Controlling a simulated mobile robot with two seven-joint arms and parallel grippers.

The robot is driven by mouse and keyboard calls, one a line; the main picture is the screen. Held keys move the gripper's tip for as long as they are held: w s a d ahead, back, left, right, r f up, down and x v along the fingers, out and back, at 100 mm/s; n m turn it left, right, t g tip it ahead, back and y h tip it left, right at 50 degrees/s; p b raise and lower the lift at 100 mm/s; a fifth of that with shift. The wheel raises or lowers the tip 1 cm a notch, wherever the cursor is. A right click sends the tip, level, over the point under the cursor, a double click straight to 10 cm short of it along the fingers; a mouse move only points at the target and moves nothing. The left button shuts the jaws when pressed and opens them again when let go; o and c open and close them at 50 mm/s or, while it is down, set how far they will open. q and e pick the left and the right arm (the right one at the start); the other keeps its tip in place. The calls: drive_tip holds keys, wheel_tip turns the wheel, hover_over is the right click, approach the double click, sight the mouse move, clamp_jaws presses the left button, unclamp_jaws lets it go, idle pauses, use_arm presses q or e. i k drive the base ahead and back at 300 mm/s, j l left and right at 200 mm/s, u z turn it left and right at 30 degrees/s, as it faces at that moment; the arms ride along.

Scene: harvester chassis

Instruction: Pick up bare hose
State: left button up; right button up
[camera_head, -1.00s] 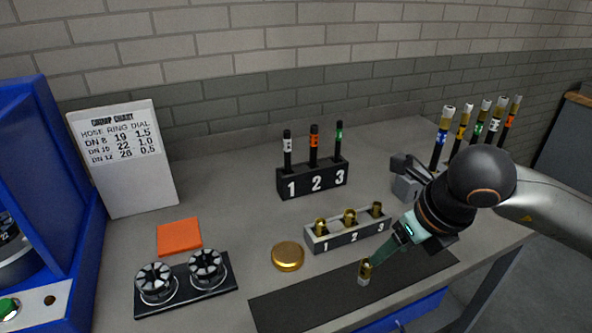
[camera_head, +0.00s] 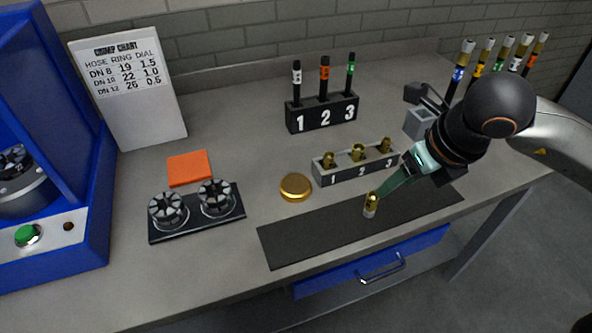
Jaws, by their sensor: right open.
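Three dark hoses with no metal ends stand upright in a black rack (camera_head: 322,124) marked 1, 2, 3. The one in slot 1 (camera_head: 297,82) has a white band, slot 2 (camera_head: 324,80) an orange band, slot 3 (camera_head: 350,76) a green band. My right gripper (camera_head: 378,199) points down and left at the dark mat, in front of the rack and away from the hoses. It is open, its fingertips beside a small brass-and-silver fitting (camera_head: 371,205). Whether they touch the fitting is unclear. My left gripper is out of view.
A grey holder (camera_head: 327,178) with brass fittings stands between rack and mat (camera_head: 300,241). Several silver-tipped hoses (camera_head: 459,73) stand at right behind my arm. A gold disc (camera_head: 296,187), die tray (camera_head: 196,214), orange pad (camera_head: 189,168) and blue machine (camera_head: 75,150) lie left.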

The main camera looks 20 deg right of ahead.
sight(297, 64)
drive_tip(key=i+l+u, duration=0.15)
drive_tip(key=u, duration=0.2)
drive_tip(key=i+l+u, duration=0.1)
drive_tip(key=l+u, duration=0.3)
drive_tip(key=i+l+u, duration=0.1)
drive_tip(key=l+u, duration=0.25)
drive_tip(key=j, duration=0.1)
